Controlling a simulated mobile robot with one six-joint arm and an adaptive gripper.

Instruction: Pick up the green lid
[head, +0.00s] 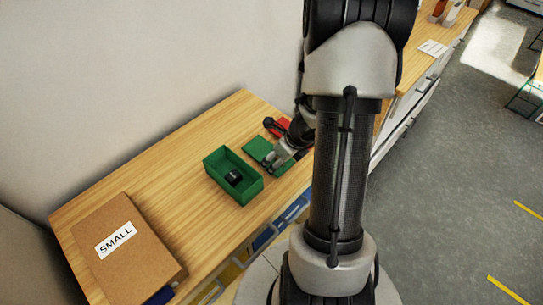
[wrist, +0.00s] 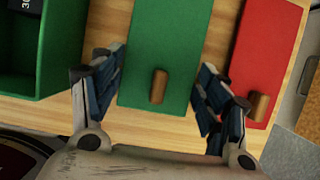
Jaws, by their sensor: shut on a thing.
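The green lid (head: 257,146) is a flat green panel at the right part of the wooden table in the head view. In the wrist view the green lid (wrist: 163,30) has a small wooden knob (wrist: 158,86) and lies between my fingers. My gripper (wrist: 164,75) is shut on the lid, with one finger against each long side. In the head view my gripper (head: 280,157) is at the lid's near right edge, and my arm hides part of that area. I cannot tell whether the lid is clear of the table.
An open green box (head: 248,193) with a dark item (head: 234,177) inside stands left of the lid. A red lid (wrist: 270,45) with a wooden knob lies close to my right finger. A brown box marked SMALL (head: 120,247) sits at the left end. Bare table (head: 160,165) lies between.

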